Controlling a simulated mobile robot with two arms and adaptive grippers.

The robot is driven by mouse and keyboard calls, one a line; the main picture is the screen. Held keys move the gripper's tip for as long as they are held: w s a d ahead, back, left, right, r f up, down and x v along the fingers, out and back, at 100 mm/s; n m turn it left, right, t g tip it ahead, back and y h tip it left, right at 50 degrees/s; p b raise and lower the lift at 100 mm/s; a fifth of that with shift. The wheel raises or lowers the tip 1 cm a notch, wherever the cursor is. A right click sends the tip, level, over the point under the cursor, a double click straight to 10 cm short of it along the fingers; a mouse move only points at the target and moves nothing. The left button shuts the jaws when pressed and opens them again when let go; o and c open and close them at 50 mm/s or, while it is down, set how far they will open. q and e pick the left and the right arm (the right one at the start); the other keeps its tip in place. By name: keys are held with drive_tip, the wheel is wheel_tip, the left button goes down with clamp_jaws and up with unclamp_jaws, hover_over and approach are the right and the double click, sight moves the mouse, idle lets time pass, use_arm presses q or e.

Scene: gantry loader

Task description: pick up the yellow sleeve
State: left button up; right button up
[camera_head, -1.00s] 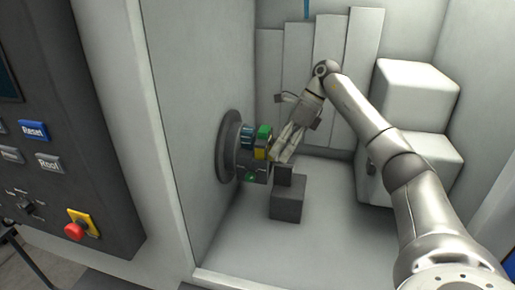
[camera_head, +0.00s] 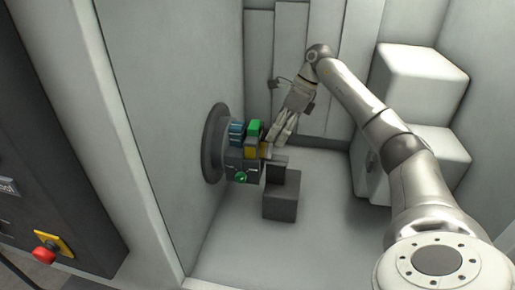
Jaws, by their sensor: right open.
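The yellow sleeve (camera_head: 250,153) shows as a small yellow patch at the front of the chuck (camera_head: 214,143) on the machine's left wall. Green and blue parts sit around it, and part of it is hidden. My right gripper (camera_head: 271,147) reaches down from the upper right with its fingers open. Its fingertips are just to the right of the yellow patch. I cannot tell whether they touch the sleeve. My left gripper is not in view.
A dark stepped block (camera_head: 281,195) stands on the chamber floor just below the gripper. White boxes (camera_head: 420,85) stand at the right behind my arm. The floor in front of the block is clear. A control panel with a red button (camera_head: 44,254) is at the left.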

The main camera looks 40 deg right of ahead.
sight(271, 144)
drive_tip(key=shift+w+f, duration=0.1)
drive_tip(key=shift+f, duration=0.2)
drive_tip(key=shift+a+f+p, duration=0.1)
drive_tip(key=shift+f+p, duration=0.3)
drive_tip(key=p+x, duration=0.1)
drive_tip(key=x, duration=0.2)
drive_tip(key=shift+a, duration=0.15)
drive_tip(key=shift+w+a+f+p, duration=0.1)
drive_tip(key=shift+f+p, duration=0.2)
drive_tip(key=shift+f, duration=0.15)
drive_tip(key=shift+c, duration=1.1)
drive_tip(key=c, duration=0.8)
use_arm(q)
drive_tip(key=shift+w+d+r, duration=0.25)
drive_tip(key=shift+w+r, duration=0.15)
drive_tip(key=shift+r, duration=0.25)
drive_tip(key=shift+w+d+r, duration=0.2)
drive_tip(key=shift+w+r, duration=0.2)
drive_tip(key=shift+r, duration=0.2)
